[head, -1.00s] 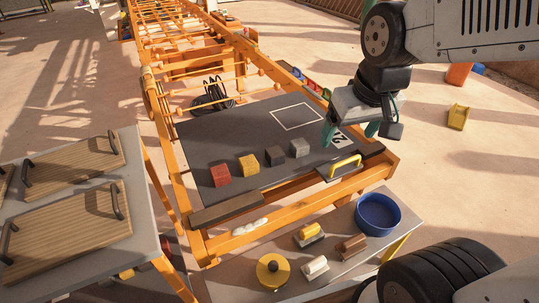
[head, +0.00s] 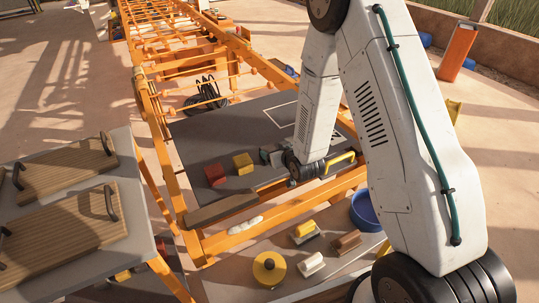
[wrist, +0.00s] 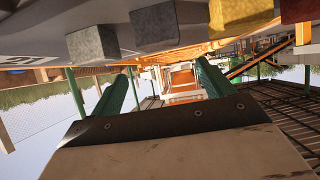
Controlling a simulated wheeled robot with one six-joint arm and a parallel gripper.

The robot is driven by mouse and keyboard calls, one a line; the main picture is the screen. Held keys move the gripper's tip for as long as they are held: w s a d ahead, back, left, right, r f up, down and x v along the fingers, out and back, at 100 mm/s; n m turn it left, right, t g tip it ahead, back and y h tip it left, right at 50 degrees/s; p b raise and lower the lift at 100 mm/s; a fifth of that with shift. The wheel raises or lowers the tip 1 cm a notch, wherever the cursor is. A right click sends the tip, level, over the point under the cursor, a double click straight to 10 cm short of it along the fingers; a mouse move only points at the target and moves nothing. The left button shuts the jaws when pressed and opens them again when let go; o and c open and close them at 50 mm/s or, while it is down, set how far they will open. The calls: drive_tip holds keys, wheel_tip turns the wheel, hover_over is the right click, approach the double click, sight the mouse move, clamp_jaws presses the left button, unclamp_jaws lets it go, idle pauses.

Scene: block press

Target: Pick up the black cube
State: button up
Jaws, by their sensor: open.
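The black cube (wrist: 154,28) shows at the top of the upside-down wrist view, between the grey cube (wrist: 92,43) and the yellow cube (wrist: 240,12). My gripper (wrist: 162,70) has its two green fingers spread with nothing between them. The black cube lines up sideways with the gap, but sits outside it. In the head view my gripper (head: 270,157) is low over the dark tabletop (head: 200,140), right of the yellow cube (head: 243,163). My arm hides the black and grey cubes there, or nearly so.
The red cube (head: 215,174) stands left of the yellow one. A yellow handle (head: 340,162) is at the table's front edge, close to my wrist. A lower shelf holds a blue bowl (head: 363,211) and several tools. Wooden boards (head: 65,220) lie on the left table.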

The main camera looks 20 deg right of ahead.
drive_tip(key=f, duration=0.3)
drive_tip(key=shift+s+a+f+t, duration=0.15)
drive_tip(key=shift+a+t, duration=0.05)
drive_tip(key=shift+t, duration=0.2)
drive_tip(key=x, duration=0.7)
drive_tip(key=shift+f, duration=0.35)
drive_tip(key=c, duration=1.2)
drive_tip(key=shift+c, duration=0.7)
drive_tip(key=shift+r, duration=0.15)
